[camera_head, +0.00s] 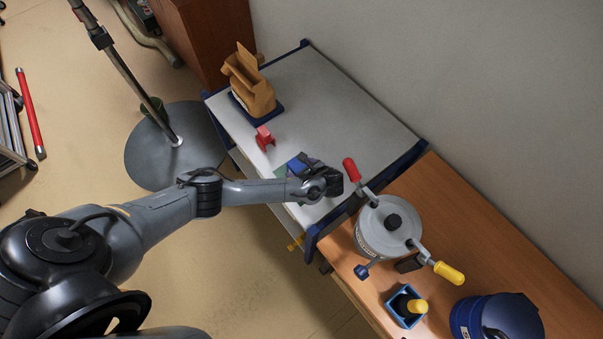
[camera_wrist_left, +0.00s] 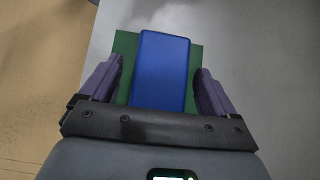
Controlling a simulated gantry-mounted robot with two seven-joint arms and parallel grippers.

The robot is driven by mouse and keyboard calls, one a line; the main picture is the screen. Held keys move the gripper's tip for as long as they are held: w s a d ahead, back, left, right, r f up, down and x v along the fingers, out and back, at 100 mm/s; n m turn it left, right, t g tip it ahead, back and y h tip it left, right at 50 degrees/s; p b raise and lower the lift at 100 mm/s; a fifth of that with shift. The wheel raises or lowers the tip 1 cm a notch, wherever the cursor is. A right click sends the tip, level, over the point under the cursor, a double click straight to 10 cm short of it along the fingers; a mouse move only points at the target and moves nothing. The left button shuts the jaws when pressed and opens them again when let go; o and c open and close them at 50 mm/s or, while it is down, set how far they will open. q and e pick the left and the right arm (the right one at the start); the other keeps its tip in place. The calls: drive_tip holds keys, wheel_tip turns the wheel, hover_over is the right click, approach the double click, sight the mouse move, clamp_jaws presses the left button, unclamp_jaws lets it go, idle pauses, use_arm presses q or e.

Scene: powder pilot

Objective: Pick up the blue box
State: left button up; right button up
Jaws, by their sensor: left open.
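The blue box (camera_wrist_left: 160,70) lies flat on a green sheet (camera_wrist_left: 124,42) in the left wrist view. In the head view the blue box (camera_head: 296,166) shows only partly, on the grey-white table beside my left gripper, which hides the rest. My left gripper (camera_head: 318,178) is open. In the left wrist view its two purple-grey fingers (camera_wrist_left: 158,72) stand on either side of the box, with a gap on each side. I cannot tell how high they are above the table. My right gripper is in neither view.
A brown paper bag (camera_head: 252,85) stands at the table's far end, and a small red object (camera_head: 265,138) lies nearer. On the wooden bench are a grey pot (camera_head: 385,235) with red and yellow handles, a blue bin (camera_head: 402,317) and a blue container (camera_head: 500,320). The table's middle is clear.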

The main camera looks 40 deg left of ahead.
sight(301, 169)
use_arm(q)
drive_tip(key=shift+c, duration=0.4)
drive_tip(key=c, duration=1.1)
drive_tip(key=shift+r, duration=0.2)
drive_tip(key=shift+r, duration=0.6)
drive_tip(key=shift+r+p, duration=1.6)
drive_tip(key=shift+r, duration=6.65)
